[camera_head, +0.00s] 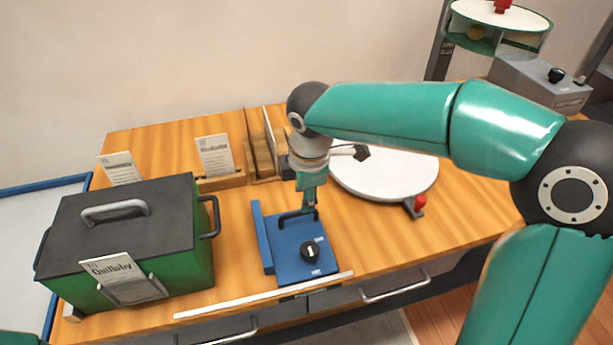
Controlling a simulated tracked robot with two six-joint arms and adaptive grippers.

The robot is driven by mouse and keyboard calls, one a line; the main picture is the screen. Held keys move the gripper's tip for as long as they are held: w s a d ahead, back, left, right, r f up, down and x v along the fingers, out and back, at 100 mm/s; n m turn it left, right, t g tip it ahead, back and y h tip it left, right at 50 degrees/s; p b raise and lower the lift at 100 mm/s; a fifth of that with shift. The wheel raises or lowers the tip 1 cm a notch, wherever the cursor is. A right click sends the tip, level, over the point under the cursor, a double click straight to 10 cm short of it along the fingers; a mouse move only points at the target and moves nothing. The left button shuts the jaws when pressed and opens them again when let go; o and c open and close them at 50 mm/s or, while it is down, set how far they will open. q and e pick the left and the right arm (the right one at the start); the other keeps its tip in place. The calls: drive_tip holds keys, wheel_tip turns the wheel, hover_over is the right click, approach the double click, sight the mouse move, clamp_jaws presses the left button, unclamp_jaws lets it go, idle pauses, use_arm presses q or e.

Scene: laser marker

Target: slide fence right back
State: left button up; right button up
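A blue fixture plate (304,262) lies on the wooden table near its front edge. My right gripper (308,207) points down at the back of the plate, at the right end of the black handle. I cannot tell whether its fingers touch or grip the handle. My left gripper is out of view.
A green box with a dark lid (130,235) stands at left, with label cards. A wooden rack (262,145) stands behind the plate. A white round disc (385,178) with a red knob (420,201) is at right. A white strip (265,296) lies along the front edge.

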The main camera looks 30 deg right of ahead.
wheel_tip(320, 180, up, 6)
drive_tip(key=s, duration=0.1)
drive_tip(key=shift+a, duration=0.15)
drive_tip(key=shift+s, duration=0.1)
